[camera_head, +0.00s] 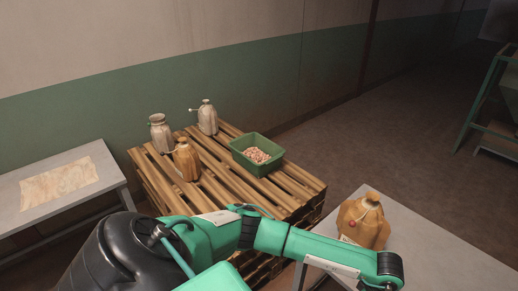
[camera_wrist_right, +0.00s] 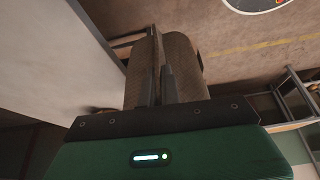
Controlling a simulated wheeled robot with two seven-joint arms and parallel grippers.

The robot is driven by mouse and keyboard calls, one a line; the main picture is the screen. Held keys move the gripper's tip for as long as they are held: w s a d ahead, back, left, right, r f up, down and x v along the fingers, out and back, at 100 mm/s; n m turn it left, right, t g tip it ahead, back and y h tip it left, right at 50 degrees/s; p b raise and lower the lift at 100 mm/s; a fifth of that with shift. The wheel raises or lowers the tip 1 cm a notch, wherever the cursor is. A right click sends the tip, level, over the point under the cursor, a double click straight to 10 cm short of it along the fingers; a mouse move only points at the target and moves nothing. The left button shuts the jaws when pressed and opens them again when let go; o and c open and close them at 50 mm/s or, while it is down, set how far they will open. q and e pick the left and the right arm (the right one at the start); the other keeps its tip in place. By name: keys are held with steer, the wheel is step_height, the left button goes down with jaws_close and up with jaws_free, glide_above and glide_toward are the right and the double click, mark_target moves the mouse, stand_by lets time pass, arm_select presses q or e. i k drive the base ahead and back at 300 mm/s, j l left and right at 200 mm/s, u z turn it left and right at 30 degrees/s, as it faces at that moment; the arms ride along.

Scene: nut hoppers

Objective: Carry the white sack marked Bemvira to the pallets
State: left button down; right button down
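Two whitish sacks stand upright on the wooden pallets in the head view: one at the left corner (camera_head: 160,134) and one farther back (camera_head: 208,119). No lettering is readable on either, so I cannot tell which is marked Bemvira. The stacked pallets (camera_head: 289,180) fill the middle. My right gripper (camera_wrist_right: 157,70) shows in the right wrist view with its brown-padded fingers together and no sack visible between them. My left gripper is not in view. A green arm of mine crosses the bottom of the head view, its end cut off below.
A tan sack (camera_head: 186,160) and a green crate (camera_head: 247,158) of nuts stand on the pallets. Another tan sack (camera_head: 363,221) stands on the right table (camera_head: 440,253). A flat cloth (camera_head: 60,182) lies on the left table (camera_head: 88,199). Open floor (camera_head: 400,135) lies behind right.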

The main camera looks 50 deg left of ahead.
mark_target(218, 206)
steer(key=j, duration=2.25)
steer(key=j+u, duration=0.15)
steer(key=j, duration=2.1)
